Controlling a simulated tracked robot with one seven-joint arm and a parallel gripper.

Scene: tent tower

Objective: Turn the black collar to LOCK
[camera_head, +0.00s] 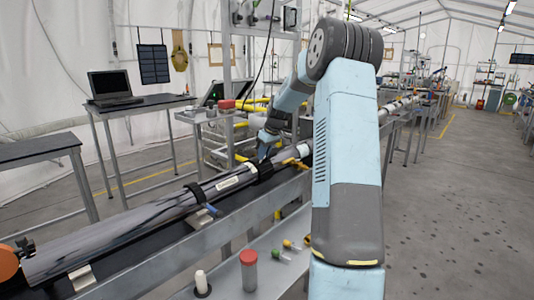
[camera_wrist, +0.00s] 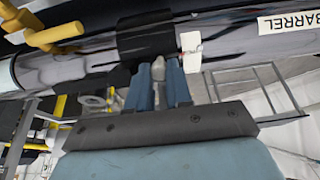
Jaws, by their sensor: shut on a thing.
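The black collar (camera_head: 262,171) sits around the long grey tube (camera_head: 150,212) in the head view. In the wrist view the collar (camera_wrist: 146,36) is at the upper middle, close in front of my gripper (camera_wrist: 158,70). My gripper's two blue fingers are shut on a small pale grey peg (camera_wrist: 158,68) at the collar's lower edge. In the head view my gripper (camera_head: 265,150) reaches the collar from above. A white tag (camera_wrist: 191,50) is at the collar's right edge in the wrist view. I cannot read a LOCK mark.
A label reading BARREL (camera_wrist: 290,21) is on the tube. Yellow handles (camera_wrist: 52,36) stick out left of the collar in the wrist view. A red-capped jar (camera_head: 248,270) and a white peg (camera_head: 202,283) stand on the shelf below the rail (camera_head: 225,231). Open floor is at right.

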